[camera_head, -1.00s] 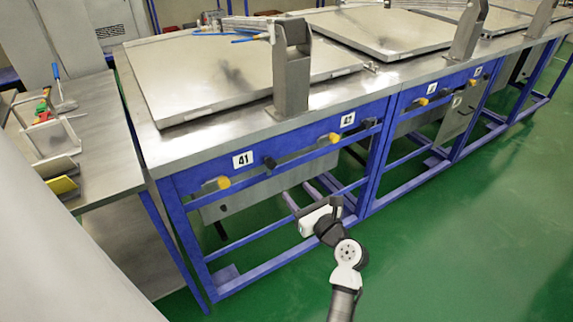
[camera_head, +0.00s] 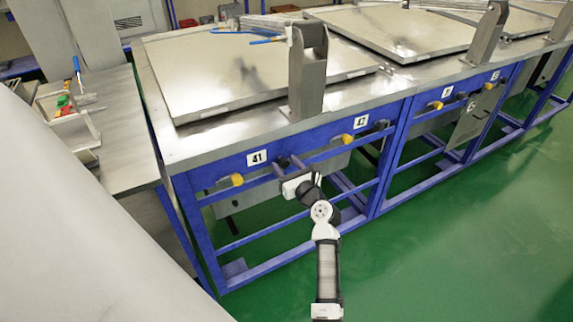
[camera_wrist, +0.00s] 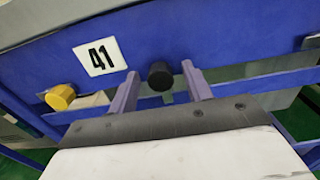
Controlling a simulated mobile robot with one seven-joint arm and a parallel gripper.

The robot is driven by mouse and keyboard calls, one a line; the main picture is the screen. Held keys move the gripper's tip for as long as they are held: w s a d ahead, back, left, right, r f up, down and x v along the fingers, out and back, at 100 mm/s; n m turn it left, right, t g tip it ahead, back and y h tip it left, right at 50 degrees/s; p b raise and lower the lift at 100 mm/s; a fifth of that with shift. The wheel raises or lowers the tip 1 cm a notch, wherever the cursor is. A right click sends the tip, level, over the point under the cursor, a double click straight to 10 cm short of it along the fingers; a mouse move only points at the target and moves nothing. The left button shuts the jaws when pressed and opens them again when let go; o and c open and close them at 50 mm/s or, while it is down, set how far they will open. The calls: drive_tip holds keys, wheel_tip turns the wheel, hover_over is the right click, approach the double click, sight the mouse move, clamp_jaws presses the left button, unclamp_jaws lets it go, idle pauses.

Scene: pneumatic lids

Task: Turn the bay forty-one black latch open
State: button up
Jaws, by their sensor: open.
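The bay forty-one black latch (camera_wrist: 160,75) is a dark round knob on the blue front rail, just right of the white 41 label (camera_wrist: 100,57) in the wrist view. My gripper (camera_wrist: 159,85) is open, with one finger on the left of the knob and one on the right. The knob shows between the fingertips, with a gap on both sides; I cannot tell its depth between them. In the head view my gripper (camera_head: 288,163) is at the rail beside the 41 label (camera_head: 257,158) and hides most of the latch.
A yellow knob (camera_head: 236,180) sits left of the 41 label, also in the wrist view (camera_wrist: 60,97). Bay 42 (camera_head: 361,121) has its own yellow knob (camera_head: 347,139) and black knob (camera_head: 381,125) to the right. A grey upright bracket (camera_head: 307,75) stands on the bench above.

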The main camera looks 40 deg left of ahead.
drive_tip(key=c, duration=1)
drive_tip(key=shift+o, duration=0.2)
drive_tip(key=shift+n, duration=0.3)
drive_tip(key=n+b, duration=0.1)
drive_tip(key=n, duration=0.3)
drive_tip(key=shift+f+b, duration=0.1)
drive_tip(key=shift+b, duration=0.25)
drive_tip(key=n+b, duration=0.2)
drive_tip(key=n, duration=0.2)
drive_tip(key=shift+s+a+n, duration=0.1)
drive_tip(key=shift+n, duration=0.3)
drive_tip(key=n+b, duration=0.3)
drive_tip(key=n, duration=0.1)
drive_tip(key=shift+f+n, duration=0.15)
drive_tip(key=shift+n, duration=0.15)
drive_tip(key=shift+n+b, duration=1.5)
drive_tip(key=shift+n, duration=0.5)
